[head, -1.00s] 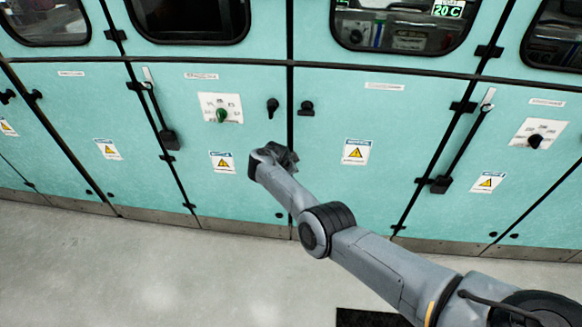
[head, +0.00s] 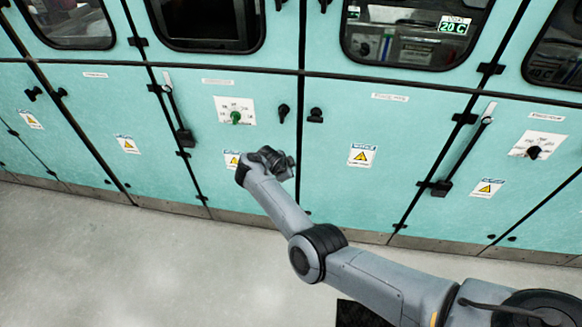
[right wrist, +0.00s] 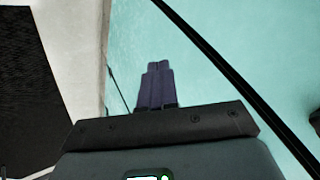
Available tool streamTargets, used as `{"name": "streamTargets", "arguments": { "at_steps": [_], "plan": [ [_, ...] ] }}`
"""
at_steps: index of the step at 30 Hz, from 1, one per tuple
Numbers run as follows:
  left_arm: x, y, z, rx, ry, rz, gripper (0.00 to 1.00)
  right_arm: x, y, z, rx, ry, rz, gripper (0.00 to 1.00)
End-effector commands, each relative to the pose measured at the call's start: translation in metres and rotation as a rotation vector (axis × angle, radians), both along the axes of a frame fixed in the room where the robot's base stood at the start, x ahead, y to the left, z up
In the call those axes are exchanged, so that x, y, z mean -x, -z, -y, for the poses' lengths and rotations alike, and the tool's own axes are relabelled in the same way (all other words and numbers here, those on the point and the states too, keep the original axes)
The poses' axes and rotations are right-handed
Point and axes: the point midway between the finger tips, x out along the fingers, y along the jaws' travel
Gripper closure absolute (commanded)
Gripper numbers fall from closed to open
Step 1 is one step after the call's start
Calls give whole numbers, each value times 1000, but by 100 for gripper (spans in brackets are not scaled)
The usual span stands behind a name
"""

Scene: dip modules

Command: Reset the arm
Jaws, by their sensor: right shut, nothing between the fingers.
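My right arm reaches in from the lower right in the head view, and its wrist end is in front of the teal cabinet doors (head: 330,190). The fingers are not clear there. In the right wrist view my right gripper (right wrist: 157,68) is shut and empty, its two dark fingers side by side, with the teal cabinet surface beyond them. A green knob (head: 235,118) on a white plate sits above the wrist end in the head view, apart from it. My left gripper is not in view.
A black handle (head: 283,113) and a black latch (head: 315,115) are right of the green knob. Another plate with a black knob (head: 533,152) is at the far right. Long lever handles (head: 178,115) run down door seams. Grey floor (head: 130,260) in front is clear.

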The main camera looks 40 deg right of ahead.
Motion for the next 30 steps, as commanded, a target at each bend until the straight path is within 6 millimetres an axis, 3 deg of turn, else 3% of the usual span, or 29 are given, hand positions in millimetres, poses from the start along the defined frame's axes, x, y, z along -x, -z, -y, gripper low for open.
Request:
{"name": "streamTargets", "arguments": {
  "at_steps": [6,11,14,16,18,21,26,30],
  "plan": [
    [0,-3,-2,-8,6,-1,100,3,-4,-6,0,1,-8,100],
    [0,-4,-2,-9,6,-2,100,26,29,-5,1,2,-65,100],
    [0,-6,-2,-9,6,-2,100,59,68,-1,7,4,-138,100],
    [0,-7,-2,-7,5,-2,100,91,100,3,20,2,-205,100],
    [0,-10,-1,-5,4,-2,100,132,131,13,48,4,-271,100],
    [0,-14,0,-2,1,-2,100,187,162,34,110,-21,-334,100],
    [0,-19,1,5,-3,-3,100,246,186,50,170,-151,-372,100],
    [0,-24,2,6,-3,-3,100,280,191,39,177,-362,-395,100]
  ]
}}
